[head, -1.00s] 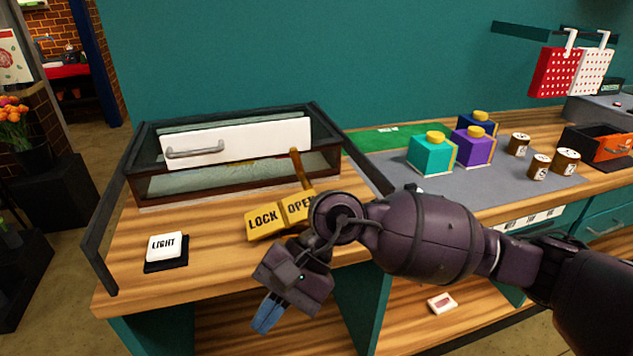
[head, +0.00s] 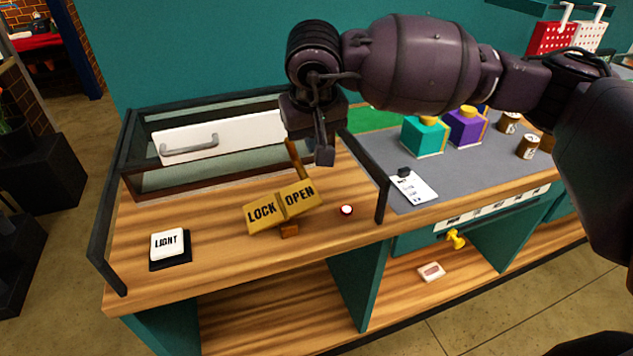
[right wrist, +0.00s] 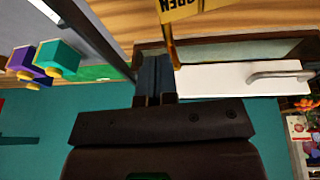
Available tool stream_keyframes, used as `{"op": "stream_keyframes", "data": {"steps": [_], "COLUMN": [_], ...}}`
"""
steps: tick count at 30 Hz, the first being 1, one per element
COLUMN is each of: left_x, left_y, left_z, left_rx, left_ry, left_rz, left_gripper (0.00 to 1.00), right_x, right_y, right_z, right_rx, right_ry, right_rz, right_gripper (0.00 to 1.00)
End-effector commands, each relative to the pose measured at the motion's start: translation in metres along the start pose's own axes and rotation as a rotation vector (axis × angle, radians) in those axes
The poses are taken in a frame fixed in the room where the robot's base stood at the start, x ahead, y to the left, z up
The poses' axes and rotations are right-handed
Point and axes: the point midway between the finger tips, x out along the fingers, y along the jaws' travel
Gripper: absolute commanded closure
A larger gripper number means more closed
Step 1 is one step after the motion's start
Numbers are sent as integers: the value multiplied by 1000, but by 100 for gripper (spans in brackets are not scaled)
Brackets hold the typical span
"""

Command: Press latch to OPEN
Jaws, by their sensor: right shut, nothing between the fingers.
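The latch is a yellow two-part plate (head: 282,207) marked LOCK and OPEN, on a small orange base on the wooden counter. The OPEN half sits higher than the LOCK half. An orange-yellow lever (head: 296,165) rises behind it, tilted, and it also shows in the right wrist view (right wrist: 170,45). My right gripper (head: 325,152) is above and behind the OPEN half, beside the lever's top. In the right wrist view its blue fingers (right wrist: 155,76) are shut and empty, close to the lever. I cannot tell whether they touch. My left gripper is not in view.
A glass case with a white handled drawer front (head: 222,137) stands behind the latch. A LIGHT button (head: 167,244) is at the left, and a small red-and-white button (head: 346,210) at the right. Teal (head: 424,136) and purple (head: 464,127) boxes stand on the grey mat.

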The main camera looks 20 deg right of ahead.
Motion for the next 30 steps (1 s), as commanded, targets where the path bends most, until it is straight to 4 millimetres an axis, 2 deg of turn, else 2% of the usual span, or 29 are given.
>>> {"op": "stream_keyframes", "data": {"steps": [8, 24, 30], "left_x": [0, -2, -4], "left_y": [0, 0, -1], "left_z": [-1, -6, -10], "left_rx": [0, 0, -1], "left_ry": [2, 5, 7], "left_rz": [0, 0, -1], "left_gripper": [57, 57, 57], "right_x": [11, 101, 125], "right_y": [0, -1, 3], "right_z": [0, 1, 8], "right_rx": [2, 3, 2], "right_ry": [-3, -4, -3], "right_rz": [-1, -2, -3], "right_gripper": [100, 100, 100]}}
